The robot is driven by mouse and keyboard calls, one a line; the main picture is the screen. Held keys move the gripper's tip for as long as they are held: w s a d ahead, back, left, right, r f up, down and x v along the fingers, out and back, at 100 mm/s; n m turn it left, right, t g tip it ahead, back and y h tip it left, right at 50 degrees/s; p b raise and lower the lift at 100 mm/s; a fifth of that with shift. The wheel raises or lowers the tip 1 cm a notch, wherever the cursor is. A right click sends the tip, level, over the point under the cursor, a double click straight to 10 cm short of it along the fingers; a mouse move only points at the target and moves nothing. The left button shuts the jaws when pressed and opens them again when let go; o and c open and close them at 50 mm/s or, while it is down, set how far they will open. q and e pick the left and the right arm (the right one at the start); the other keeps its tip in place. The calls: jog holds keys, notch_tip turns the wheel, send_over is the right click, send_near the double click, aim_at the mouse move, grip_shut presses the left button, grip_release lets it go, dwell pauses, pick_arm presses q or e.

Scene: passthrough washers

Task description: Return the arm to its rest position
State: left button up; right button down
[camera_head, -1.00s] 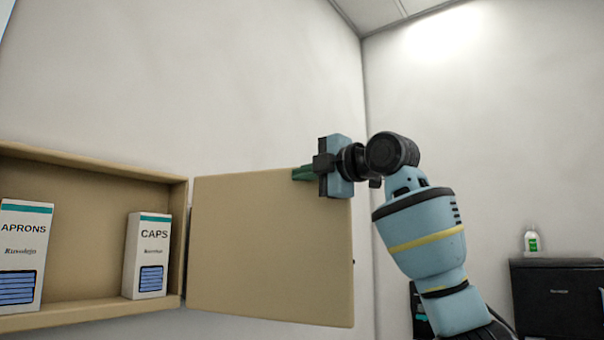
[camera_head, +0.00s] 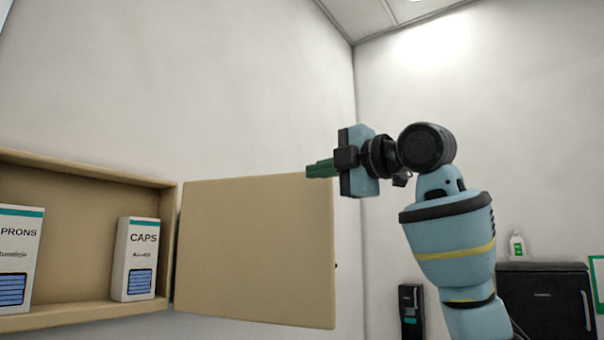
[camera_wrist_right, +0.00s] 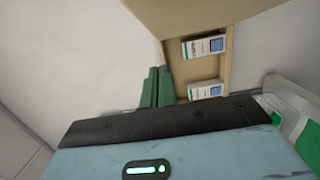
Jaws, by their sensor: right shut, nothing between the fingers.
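My right arm (camera_head: 450,240) stands raised at the right of the head view. My right gripper (camera_head: 318,169) points left, with its green fingers together and nothing between them. Its fingertips show near the upper right corner of the open cabinet door (camera_head: 255,250); whether they touch it I cannot tell. In the right wrist view the green fingers (camera_wrist_right: 156,88) appear closed, in front of the cabinet (camera_wrist_right: 228,62). My left gripper is in neither view.
The open wall cabinet (camera_head: 80,170) holds an aprons box (camera_head: 18,255) and a caps box (camera_head: 135,260). At the right are a black appliance (camera_head: 545,300), a small bottle (camera_head: 517,246) on it and a dark wall dispenser (camera_head: 411,310). The wall above is clear.

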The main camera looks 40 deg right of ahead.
jog(key=shift+s+d, duration=0.2)
jog(key=shift+s, duration=0.3)
